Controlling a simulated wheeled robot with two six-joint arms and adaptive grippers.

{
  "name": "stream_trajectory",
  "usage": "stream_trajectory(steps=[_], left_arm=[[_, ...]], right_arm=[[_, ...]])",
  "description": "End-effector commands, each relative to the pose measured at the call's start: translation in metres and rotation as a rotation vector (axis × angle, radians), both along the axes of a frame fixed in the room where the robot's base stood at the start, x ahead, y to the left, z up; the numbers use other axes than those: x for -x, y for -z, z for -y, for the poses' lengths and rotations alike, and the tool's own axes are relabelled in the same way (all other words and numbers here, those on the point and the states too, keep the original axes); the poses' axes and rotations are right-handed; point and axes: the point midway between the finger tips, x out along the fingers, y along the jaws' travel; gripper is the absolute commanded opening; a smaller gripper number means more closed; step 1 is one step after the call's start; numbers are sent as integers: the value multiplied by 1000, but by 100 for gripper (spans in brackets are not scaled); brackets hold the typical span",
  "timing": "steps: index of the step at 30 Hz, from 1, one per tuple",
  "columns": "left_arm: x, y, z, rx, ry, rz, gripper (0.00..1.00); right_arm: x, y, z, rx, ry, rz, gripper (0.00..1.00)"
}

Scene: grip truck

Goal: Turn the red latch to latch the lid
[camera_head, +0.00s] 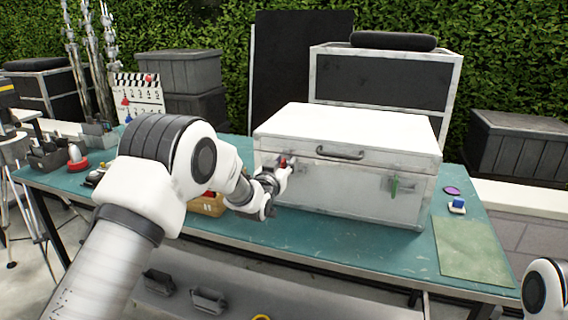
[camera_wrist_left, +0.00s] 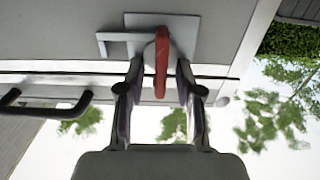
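A silver-white case (camera_head: 330,190) stands on the teal table with its lid (camera_head: 350,132) down. The red latch (camera_head: 284,162) is on the left of its front face, and a green latch (camera_head: 394,186) is on the right. My left gripper (camera_head: 282,172) is at the red latch. In the left wrist view, the red latch (camera_wrist_left: 162,62) lies lengthwise between the two fingers of my left gripper (camera_wrist_left: 160,75), which are apart with gaps on both sides. The latch's pale metal plate (camera_wrist_left: 125,42) shows behind it. My right gripper is out of view.
The case's dark carry handle (camera_head: 340,153) sits between the latches. A small blue-and-white object (camera_head: 457,205), a purple disc (camera_head: 452,190) and a green mat (camera_head: 472,252) lie to the right. A clapperboard (camera_head: 140,95) and a red-based item (camera_head: 77,158) are at left.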

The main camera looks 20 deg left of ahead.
Motion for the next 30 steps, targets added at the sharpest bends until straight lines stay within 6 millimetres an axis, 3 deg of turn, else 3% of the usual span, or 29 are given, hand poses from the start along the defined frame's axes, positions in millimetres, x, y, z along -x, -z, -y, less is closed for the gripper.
stream_trajectory(steps=[4,7,20,30], left_arm=[[0,1,0,0,0,-1,35],[0,1,0,0,0,-1,0],[1,1,-1,20,0,-2,0],[1,2,-4,184,-1,-8,0]], right_arm=[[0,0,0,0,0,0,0],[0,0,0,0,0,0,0],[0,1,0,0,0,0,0],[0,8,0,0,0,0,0]])
